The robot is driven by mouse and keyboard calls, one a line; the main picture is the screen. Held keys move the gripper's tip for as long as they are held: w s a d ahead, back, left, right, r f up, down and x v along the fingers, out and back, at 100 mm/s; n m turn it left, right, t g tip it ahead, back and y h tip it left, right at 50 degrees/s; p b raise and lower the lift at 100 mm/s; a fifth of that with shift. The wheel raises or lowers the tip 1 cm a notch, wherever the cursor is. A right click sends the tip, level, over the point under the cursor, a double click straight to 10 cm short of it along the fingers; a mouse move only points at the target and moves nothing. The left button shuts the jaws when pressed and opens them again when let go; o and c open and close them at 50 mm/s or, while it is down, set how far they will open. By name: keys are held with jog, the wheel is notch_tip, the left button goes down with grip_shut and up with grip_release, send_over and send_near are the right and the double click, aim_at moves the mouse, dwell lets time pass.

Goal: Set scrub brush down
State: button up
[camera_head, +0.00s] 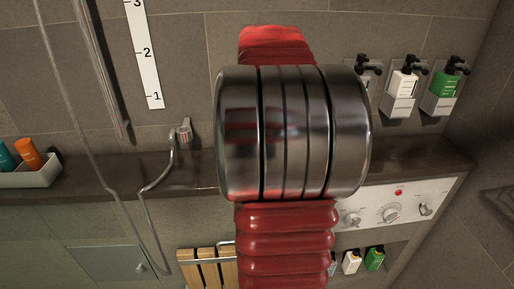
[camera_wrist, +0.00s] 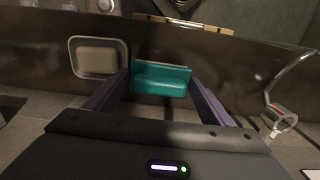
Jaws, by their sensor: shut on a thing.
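The scrub brush, a teal block (camera_wrist: 160,82) with a paler strip along its top edge, is between the purple fingers of my gripper (camera_wrist: 160,92) in the wrist view. My gripper is shut on it. It is over or at the dark brown ledge (camera_wrist: 235,62); I cannot tell whether it touches the surface. In the head view my own arm hides the gripper and the brush. The ledge (camera_head: 190,178) runs across that view behind my arm.
A metal dish (camera_wrist: 74,48) with a tan bar (camera_wrist: 97,56) is close left of the brush. A metal ring fitting (camera_wrist: 283,117) is at right. In the head view, a white tray (camera_head: 35,178) with bottles, a hanging hose (camera_head: 147,190) and a knob panel (camera_head: 372,215) flank my arm.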

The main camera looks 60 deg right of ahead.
jog(key=shift+f, duration=1.85)
jog(key=shift+f, duration=0.15)
jog(key=o, duration=1)
jog(key=shift+o, duration=0.2)
notch_tip(320, 180, up, 12)
jog(key=shift+r, duration=0.1)
